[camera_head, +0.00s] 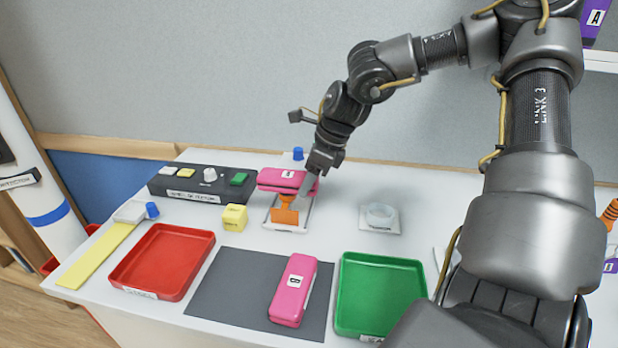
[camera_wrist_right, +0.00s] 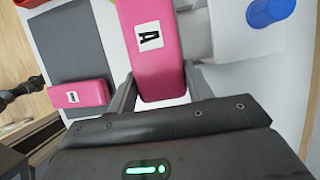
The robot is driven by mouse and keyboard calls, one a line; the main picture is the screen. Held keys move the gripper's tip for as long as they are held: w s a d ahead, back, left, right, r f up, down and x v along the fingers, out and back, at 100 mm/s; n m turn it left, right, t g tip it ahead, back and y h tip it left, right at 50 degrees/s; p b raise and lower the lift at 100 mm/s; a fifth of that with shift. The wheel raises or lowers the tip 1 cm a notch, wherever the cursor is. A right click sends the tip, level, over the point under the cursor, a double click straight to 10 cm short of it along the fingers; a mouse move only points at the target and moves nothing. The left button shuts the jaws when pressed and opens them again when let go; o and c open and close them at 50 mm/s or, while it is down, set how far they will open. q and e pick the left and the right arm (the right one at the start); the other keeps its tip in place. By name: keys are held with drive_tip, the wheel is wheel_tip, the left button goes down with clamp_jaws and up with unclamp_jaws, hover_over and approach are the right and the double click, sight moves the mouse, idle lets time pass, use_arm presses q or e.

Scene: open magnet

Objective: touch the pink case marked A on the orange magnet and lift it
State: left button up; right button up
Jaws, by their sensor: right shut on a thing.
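The pink case marked A (camera_head: 283,175) is between the fingers of my right gripper (camera_head: 305,186). The right wrist view shows the case (camera_wrist_right: 165,75) with a finger on each side of it, so the gripper (camera_wrist_right: 158,90) is shut on it. The orange magnet (camera_head: 285,215) stands on a white plate (camera_head: 270,224), directly below the case in the head view. I cannot tell whether the case and magnet touch. A second pink case (camera_head: 295,285), seemingly marked B, lies on a dark grey mat (camera_head: 240,290).
A red tray (camera_head: 206,240) stands left of the mat and a green tray (camera_head: 345,300) right of it.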

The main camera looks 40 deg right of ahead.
drive_tip(key=shift+f+b, duration=0.3)
drive_tip(key=shift+f, duration=0.05)
drive_tip(key=shift+r+p, duration=0.6)
drive_tip(key=shift+r, duration=0.55)
idle(0.5)
drive_tip(key=shift+r, duration=0.1)
idle(1.1)
drive_tip(key=shift+r, duration=0.15)
drive_tip(key=shift+r+p, duration=1.8)
drive_tip(key=shift+r, duration=1.2)
